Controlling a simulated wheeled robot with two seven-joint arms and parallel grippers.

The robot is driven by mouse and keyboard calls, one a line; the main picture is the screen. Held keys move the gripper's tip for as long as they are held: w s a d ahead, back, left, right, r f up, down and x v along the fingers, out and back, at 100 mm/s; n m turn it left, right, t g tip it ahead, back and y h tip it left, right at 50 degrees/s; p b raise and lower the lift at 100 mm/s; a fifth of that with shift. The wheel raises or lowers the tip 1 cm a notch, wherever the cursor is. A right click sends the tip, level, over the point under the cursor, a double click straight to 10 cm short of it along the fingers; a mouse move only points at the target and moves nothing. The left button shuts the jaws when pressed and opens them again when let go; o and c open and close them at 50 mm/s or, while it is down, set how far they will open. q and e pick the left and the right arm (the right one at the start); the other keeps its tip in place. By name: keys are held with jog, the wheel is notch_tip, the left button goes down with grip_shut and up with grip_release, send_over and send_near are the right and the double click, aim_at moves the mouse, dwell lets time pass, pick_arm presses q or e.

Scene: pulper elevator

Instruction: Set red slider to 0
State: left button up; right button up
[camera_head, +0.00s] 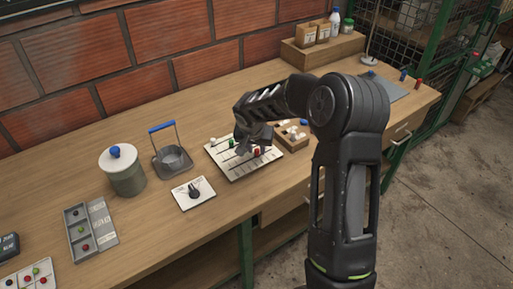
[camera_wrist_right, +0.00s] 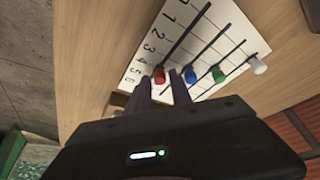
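The pale slider board (camera_head: 238,172) lies on the workbench. In the right wrist view the board (camera_wrist_right: 210,50) shows dark slots and a printed number scale. The red slider knob (camera_wrist_right: 160,75) sits near the lower, high-number end of its slot; its exact reading is unclear. In the head view the red knob (camera_head: 257,152) is at the board's right side. My right gripper (camera_wrist_right: 160,82) is open, with one finger on each side of the red knob and small gaps visible. In the head view the right gripper (camera_head: 250,147) is over the board. My left gripper is not in view.
Blue (camera_wrist_right: 190,75), green (camera_wrist_right: 219,75) and white (camera_wrist_right: 259,66) knobs stand beside the red one. A wooden block tray (camera_head: 292,138) is close to the board's right. A dial plate (camera_head: 193,193), a blue-handled basket (camera_head: 172,160) and a lidded jar (camera_head: 122,170) stand left.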

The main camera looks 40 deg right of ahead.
grip_shut()
dwell(1.1)
